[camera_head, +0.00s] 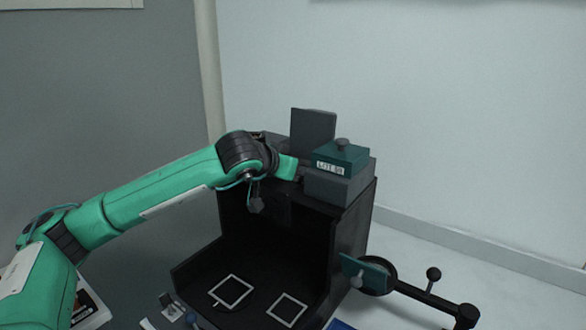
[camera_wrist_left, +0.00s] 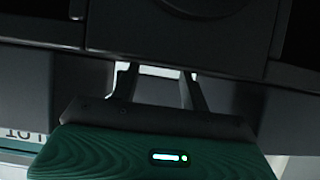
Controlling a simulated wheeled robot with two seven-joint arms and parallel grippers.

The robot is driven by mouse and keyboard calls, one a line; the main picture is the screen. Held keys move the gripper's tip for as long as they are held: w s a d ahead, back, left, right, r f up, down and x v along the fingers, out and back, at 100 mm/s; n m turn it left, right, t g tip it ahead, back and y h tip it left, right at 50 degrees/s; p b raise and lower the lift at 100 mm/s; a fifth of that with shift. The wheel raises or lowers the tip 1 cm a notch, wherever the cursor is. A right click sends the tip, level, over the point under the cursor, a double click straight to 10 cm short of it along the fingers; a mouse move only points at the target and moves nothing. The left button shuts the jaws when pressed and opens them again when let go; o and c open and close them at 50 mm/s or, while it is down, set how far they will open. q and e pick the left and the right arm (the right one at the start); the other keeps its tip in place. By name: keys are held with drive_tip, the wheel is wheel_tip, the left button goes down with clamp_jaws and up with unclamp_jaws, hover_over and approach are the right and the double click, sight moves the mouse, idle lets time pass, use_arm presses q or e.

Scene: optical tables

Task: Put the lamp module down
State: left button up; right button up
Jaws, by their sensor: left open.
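A teal box with a round knob and a white label (camera_head: 341,158), which looks like the lamp module, sits on a grey block (camera_head: 334,188) on top of the black cabinet. It appears upright. My left gripper (camera_head: 298,172) is beside the block's left side in the head view; its fingertips are hidden there. In the left wrist view the two dark fingers (camera_wrist_left: 160,78) are apart, with a pale gap between them. Dark surfaces lie close around them, and I cannot tell if they touch. Part of a white label (camera_wrist_left: 24,137) shows at the left. My right gripper is out of view.
The black cabinet (camera_head: 353,232) is open at the front, with white square outlines (camera_head: 232,291) on its floor. A dark upright panel (camera_head: 313,131) stands behind the gripper. A black bar with ball knobs (camera_head: 432,296) sticks out at the right.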

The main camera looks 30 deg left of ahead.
use_arm(q)
drive_tip(key=shift+r+p, duration=0.55)
drive_tip(key=shift+r, duration=0.1)
drive_tip(key=b+v, duration=0.1)
drive_tip(key=v, duration=1.1)
drive_tip(key=shift+f+b, duration=0.15)
drive_tip(key=shift+b, duration=0.15)
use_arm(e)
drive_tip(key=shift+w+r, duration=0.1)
